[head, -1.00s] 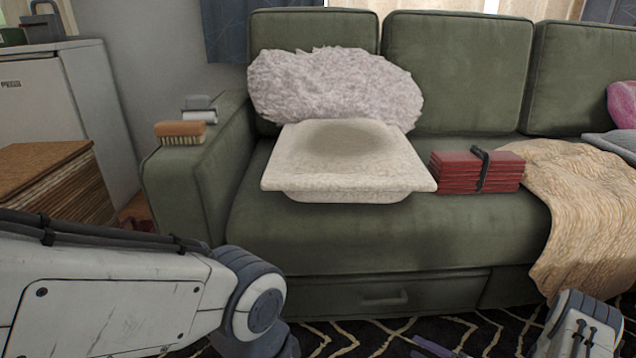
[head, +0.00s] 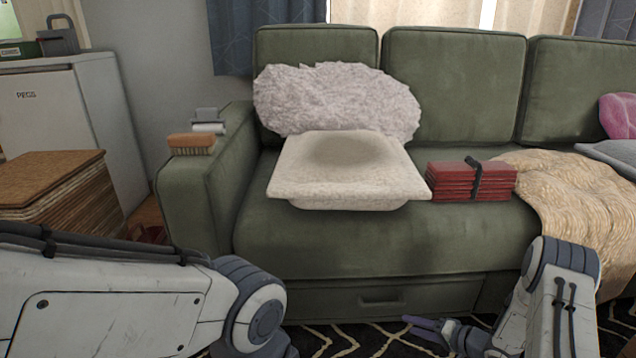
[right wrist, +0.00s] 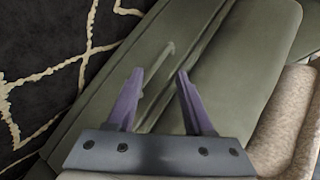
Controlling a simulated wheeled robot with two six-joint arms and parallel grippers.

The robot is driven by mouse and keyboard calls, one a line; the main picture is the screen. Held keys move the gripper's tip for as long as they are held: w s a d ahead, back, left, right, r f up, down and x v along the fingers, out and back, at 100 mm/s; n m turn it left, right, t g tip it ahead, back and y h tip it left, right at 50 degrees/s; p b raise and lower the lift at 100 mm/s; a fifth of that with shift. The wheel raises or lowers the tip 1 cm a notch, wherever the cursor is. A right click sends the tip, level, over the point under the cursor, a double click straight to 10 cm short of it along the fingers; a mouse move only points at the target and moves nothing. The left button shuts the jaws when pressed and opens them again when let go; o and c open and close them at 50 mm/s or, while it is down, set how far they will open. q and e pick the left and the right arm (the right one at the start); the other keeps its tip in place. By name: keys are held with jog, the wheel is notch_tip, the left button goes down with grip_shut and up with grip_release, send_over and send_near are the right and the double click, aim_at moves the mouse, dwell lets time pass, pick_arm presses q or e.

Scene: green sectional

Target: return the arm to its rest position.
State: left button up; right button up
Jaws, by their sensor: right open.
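My right gripper (head: 428,329) is low in front of the green sofa (head: 330,245), near the drawer front (head: 385,300) at its base. In the right wrist view my right gripper (right wrist: 160,85) has its two purple fingers spread apart with nothing between them. The sofa front and drawer handle lie beyond the fingers. My left arm (head: 120,300) comes in at the lower left of the head view; its gripper is outside the picture.
On the sofa are a beige tray (head: 345,195), a fluffy cushion (head: 335,100), a red bundle (head: 470,183) and a tan blanket (head: 590,205). A brush (head: 191,144) and a lint roller (head: 208,121) sit on the armrest. A patterned rug (head: 335,338) covers the floor.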

jog(key=w+a+r+n+g+h+p, duration=0.1)
jog(key=w+a+r+n+h+p, duration=0.3)
jog(key=r, duration=0.7)
jog(key=s+a+r+n+g+h+p, duration=0.1)
jog(key=a+r, duration=0.3)
jog(key=r, duration=0.2)
jog(key=s+a+r+n+h+p, duration=0.1)
jog(key=a+r+h, duration=0.1)
jog(key=a+r, duration=0.35)
jog(key=s+a+r+n+g+p, duration=0.25)
jog(key=s+r, duration=0.45)
jog(key=s, duration=0.5)
jog(key=s+a+r+n+g+p, duration=0.25)
jog(key=s+r, duration=0.35)
jog(key=s, duration=0.5)
jog(key=s+a+r+n+g+p, duration=0.25)
jog(key=s+r, duration=0.45)
jog(key=s, duration=0.5)
notch_tip(320, 180, up, 35)
jog(key=p, duration=3.6)
jog(key=shift+a+r+p, duration=0.2)
jog(key=shift+a+p, duration=0.1)
jog(key=shift+a, duration=0.1)
